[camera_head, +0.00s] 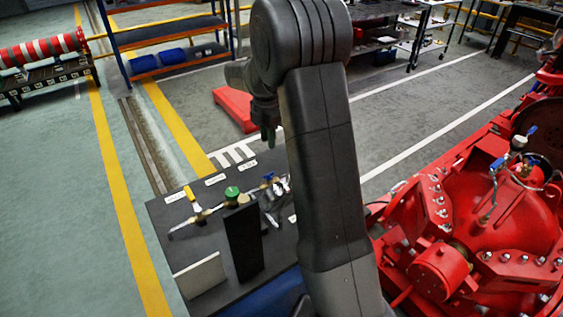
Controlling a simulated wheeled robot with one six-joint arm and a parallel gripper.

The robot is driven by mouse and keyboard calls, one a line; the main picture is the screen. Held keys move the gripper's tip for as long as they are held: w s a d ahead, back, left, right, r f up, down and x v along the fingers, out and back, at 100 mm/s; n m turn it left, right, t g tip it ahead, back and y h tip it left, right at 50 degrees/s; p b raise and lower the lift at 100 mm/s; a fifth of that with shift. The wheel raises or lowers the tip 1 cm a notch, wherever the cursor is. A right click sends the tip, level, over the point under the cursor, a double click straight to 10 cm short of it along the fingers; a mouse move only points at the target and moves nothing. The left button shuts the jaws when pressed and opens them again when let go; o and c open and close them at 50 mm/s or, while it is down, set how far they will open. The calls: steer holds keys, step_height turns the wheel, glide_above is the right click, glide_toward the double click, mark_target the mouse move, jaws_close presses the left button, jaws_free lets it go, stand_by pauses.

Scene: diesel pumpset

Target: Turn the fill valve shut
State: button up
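A dark bench top (175,257) stands in the lower middle of the head view and carries a row of pipe fittings. A yellow lever handle (190,193) stands up on the pipe at the left. A green round knob (232,191) is right of it, and a small blue handle (269,177) is further right. Small white labels lie behind them, too small to read, so I cannot tell which one is the fill valve. My gripper (268,136) points down beyond the back right of the fittings, with dark green at its tip. Its finger gap is not clear.
My arm hides the bench's right part. A black upright block (243,243) and a pale plate (200,276) stand at the bench's front. Red pump machinery (500,220) fills the right. A red object (235,108) lies on the floor behind.

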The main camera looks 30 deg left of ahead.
mark_target(269, 176)
step_height(269, 176, down, 13)
steer(key=shift+s+f+p, duration=0.15)
steer(key=shift+f+p, duration=0.05)
steer(key=shift+p, duration=0.6)
steer(key=shift+c, duration=0.2)
jaws_close()
